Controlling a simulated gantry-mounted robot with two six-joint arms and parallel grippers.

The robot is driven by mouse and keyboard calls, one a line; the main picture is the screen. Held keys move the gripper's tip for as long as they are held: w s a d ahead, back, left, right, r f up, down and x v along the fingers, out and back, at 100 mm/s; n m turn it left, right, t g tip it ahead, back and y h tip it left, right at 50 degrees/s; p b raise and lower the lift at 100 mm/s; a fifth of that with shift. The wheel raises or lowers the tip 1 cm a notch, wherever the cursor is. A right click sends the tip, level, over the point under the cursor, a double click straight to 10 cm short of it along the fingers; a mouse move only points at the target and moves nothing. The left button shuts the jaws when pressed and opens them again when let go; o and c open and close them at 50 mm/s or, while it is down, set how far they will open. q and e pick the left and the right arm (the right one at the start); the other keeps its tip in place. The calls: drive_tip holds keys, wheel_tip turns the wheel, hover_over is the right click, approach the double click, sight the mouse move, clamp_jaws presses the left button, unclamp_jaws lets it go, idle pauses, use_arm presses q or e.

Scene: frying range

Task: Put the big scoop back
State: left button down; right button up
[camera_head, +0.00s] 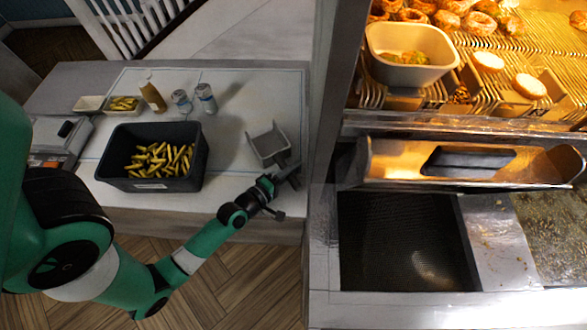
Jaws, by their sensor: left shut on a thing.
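The big scoop (269,143) is a grey, open-fronted scoop over the right part of the table, near its front edge. My left gripper (284,177) is shut on the scoop at its near end, where the handle is mostly hidden by the fingers. I cannot tell whether the scoop touches the table top or hangs just above it. My right gripper is not in view.
A black bin of fries (112,158) stands left of the scoop on the table (233,88). A sauce bottle (152,95) and two shakers (205,97) stand behind. The fryer (405,240) and a metal-railed food rack (470,123) are on the right.

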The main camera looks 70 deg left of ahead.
use_arm(q)
drive_tip(key=c, duration=0.5)
unclamp_jaws()
drive_tip(key=shift+c, duration=0.2)
drive_tip(key=b+v, duration=0.2)
drive_tip(key=v, duration=0.3)
drive_tip(key=b+v, duration=0.3)
drive_tip(key=v, duration=0.3)
drive_tip(key=shift+s+f+b, duration=0.1)
drive_tip(key=shift+f+b, duration=0.15)
drive_tip(key=shift+b, duration=0.1)
drive_tip(key=shift+s+d+r, duration=0.2)
drive_tip(key=shift+r, duration=0.1)
drive_tip(key=shift+r, duration=0.1)
